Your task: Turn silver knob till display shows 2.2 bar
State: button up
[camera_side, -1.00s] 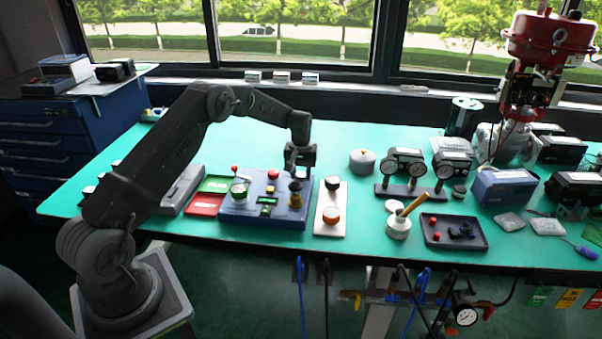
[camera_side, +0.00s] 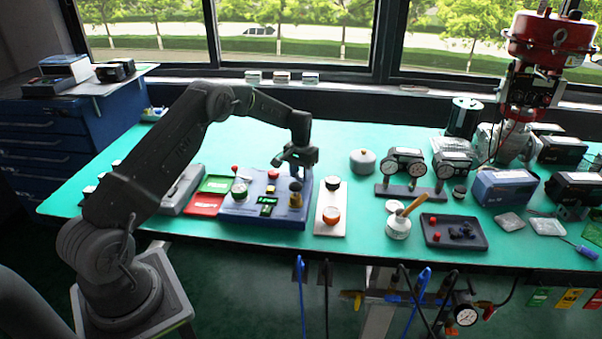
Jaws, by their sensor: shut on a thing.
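The blue control box (camera_side: 232,211) sits on the green bench in front of my arm. Its small display (camera_side: 270,199) shows green digits too small to read. My gripper (camera_side: 285,164) is low over the back right part of the box, with its jaws shut on what appears to be the silver knob. The knob is mostly hidden by the gripper, so its angle cannot be told.
A pale plate (camera_side: 329,228) with a round orange button lies to the right. Gauges (camera_side: 403,165) stand further right.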

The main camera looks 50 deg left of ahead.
aim_at(301, 174)
jog(key=o, duration=0.9)
jog(key=shift+r, duration=0.1)
notch_tip(301, 174, up, 14)
jog(key=shift+f, duration=0.15)
